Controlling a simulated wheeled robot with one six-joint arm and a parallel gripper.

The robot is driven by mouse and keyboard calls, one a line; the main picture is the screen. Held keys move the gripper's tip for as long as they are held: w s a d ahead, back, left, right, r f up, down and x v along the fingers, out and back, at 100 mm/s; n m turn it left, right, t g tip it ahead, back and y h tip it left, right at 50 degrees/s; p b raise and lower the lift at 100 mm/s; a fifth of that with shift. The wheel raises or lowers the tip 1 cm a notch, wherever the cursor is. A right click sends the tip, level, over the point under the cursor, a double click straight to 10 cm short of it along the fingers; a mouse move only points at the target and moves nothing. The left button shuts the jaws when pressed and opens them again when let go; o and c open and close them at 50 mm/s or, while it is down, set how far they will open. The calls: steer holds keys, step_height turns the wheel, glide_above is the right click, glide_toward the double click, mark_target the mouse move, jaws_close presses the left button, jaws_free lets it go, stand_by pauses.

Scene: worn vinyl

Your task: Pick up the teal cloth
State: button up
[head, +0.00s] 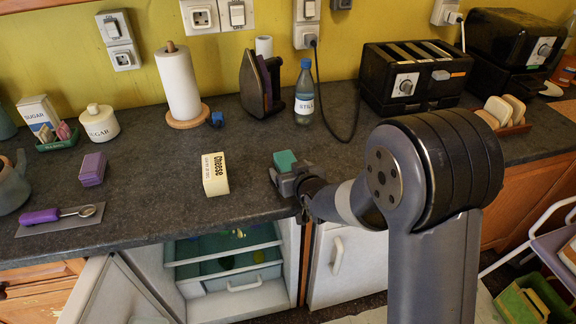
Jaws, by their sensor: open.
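The teal cloth (285,160) looks like a small folded block near the front edge of the dark counter, right of the cheese packet. My gripper (286,178) is low over the counter at the cloth's near side, reaching in from the right. The gripper is open. Its jaws hide the near, lower part of the cloth. I cannot tell whether the jaws touch the cloth or whether any of it lies between them.
The cheese packet (215,174) stands left of my gripper. Behind are a paper towel roll (178,84), an iron (256,82), a water bottle (304,92) and a toaster (413,76). An open fridge (235,300) is below the counter. Bare counter lies around the cloth.

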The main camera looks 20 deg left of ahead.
steer(key=shift+c, duration=0.4)
steer(key=c, duration=0.9)
steer(key=shift+c, duration=0.2)
step_height(320, 180, up, 10)
steer(key=shift+r, duration=0.1)
steer(key=o, duration=0.3)
steer(key=shift+c, duration=1.2)
